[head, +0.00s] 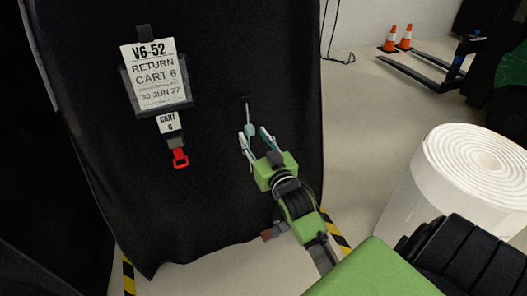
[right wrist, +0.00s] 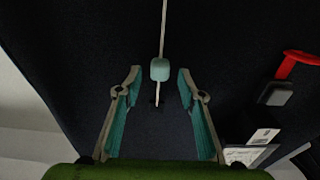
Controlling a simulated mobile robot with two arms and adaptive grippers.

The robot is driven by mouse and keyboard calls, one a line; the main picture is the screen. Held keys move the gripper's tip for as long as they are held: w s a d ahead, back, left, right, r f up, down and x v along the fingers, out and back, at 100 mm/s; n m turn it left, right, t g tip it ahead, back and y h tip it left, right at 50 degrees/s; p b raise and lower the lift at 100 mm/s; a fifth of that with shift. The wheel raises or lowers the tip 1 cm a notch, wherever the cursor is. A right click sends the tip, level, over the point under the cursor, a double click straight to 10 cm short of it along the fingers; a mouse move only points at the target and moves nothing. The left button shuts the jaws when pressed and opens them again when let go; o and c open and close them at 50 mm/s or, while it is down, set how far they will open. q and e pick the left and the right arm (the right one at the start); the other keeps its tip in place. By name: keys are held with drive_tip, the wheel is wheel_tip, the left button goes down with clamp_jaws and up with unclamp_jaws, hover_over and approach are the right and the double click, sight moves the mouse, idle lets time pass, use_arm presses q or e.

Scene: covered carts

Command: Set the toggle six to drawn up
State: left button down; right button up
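The toggle (head: 250,130) is a small pale teal block on a thin light cord against the black cart cover (head: 215,190). The cord shows above it in the head view; below it my gripper hides the cord. In the right wrist view the toggle (right wrist: 159,69) sits between the fingertips, with gaps on both sides. A short piece of cord runs from it to a dark spot on the cover, and a longer piece runs to the top edge. My right gripper (head: 255,138) is open around the toggle; its fingers show in the right wrist view (right wrist: 159,72). My left gripper is out of view.
A white roll (head: 440,190) stands at right. Cones (head: 397,38) and forks (head: 425,70) lie farther back.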

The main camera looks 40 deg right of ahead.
drive_tip(key=v, duration=0.9)
drive_tip(key=shift+s+a, duration=0.15)
drive_tip(key=shift+s, duration=0.15)
